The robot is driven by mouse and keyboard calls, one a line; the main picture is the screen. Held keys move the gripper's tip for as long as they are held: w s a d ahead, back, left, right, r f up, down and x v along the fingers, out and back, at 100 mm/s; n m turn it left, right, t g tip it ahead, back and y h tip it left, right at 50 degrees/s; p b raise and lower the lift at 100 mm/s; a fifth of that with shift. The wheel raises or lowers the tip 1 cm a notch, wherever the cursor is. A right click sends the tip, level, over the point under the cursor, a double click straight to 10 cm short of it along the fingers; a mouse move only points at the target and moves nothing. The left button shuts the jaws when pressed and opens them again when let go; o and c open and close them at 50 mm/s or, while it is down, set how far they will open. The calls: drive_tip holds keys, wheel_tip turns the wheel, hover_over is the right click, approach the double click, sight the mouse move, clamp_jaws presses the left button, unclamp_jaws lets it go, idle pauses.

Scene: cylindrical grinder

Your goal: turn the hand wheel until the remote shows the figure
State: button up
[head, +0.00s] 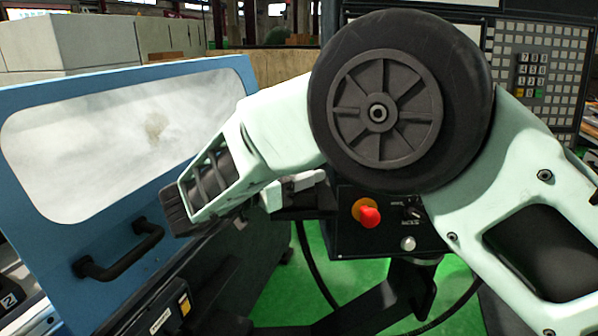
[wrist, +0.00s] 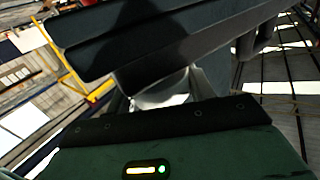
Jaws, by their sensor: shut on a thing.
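My gripper (wrist: 160,50) shows as dark, blocky parts close to the camera in the wrist view. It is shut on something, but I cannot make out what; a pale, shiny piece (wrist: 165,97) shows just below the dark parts. In the head view my pale green arm and its big black round joint cover the middle, and I cannot pick out the fingertips there. I cannot identify the hand wheel in either view. No remote with a readable figure shows either.
A blue machine door (head: 190,75) with a cloudy window and a black handle (head: 118,252) stands at the left. A control box with a red knob (head: 370,217) is behind my arm. A keypad panel (head: 545,60) is at the right. Green floor (head: 290,290) shows below.

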drive_tip(key=shift+r, duration=0.1)
drive_tip(key=o, duration=1)
drive_tip(key=shift+s+a, duration=0.15)
drive_tip(key=b+v, duration=0.4)
drive_tip(key=v, duration=1.3)
